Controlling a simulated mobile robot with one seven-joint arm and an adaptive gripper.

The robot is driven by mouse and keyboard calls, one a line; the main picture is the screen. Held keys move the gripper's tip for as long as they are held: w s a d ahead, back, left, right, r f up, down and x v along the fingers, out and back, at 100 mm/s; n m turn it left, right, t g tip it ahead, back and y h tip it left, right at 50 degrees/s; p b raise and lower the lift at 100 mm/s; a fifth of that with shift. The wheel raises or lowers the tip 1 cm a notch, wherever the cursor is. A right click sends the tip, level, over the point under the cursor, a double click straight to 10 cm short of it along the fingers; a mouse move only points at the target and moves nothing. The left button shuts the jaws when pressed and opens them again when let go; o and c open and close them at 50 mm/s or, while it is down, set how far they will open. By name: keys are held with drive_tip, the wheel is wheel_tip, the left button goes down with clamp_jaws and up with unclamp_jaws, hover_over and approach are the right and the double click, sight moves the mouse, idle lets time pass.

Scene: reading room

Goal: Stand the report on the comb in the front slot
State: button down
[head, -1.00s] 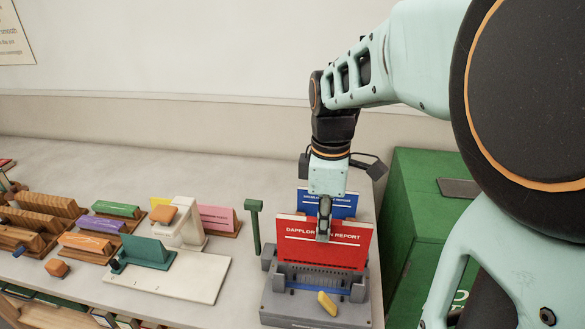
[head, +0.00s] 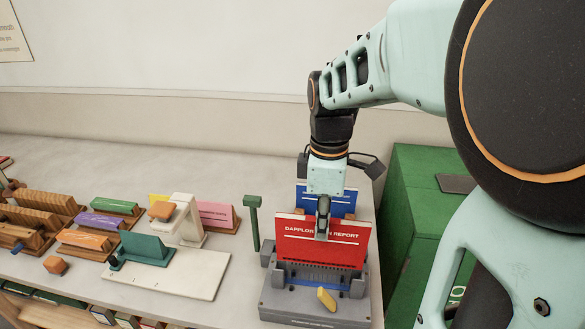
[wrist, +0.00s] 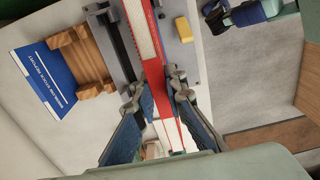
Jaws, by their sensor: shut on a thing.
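The report is a red upright booklet with "REPORT" lettering (head: 310,245), and its red and white edge shows in the wrist view (wrist: 151,70). My gripper (head: 322,232) is shut on its top edge near the middle; the fingers sit on either side of the booklet in the wrist view (wrist: 160,115). The comb is a grey binding machine (head: 280,302) with a row of dark teeth. The report stands over it, upright, behind the front row. Its lower edge is hidden by the teeth, so I cannot tell which slot it is in or whether it touches bottom.
A blue report (head: 328,200) stands in a wooden rack behind. A yellow piece (head: 327,300) lies on the machine's front. A green post (head: 253,222) stands left of it, near a white board (head: 190,277) and several coloured blocks. A green cabinet (head: 425,190) is at right.

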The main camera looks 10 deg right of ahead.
sight(319, 262)
drive_tip(key=shift+f+b, duration=1.05)
drive_tip(key=shift+f, duration=0.65)
drive_tip(key=shift+f+b, duration=0.8)
drive_tip(key=shift+f, duration=0.25)
drive_tip(key=shift+f+b, duration=0.6)
drive_tip(key=shift+f, duration=0.4)
idle(1.6)
drive_tip(key=c, duration=1.9)
unclamp_jaws()
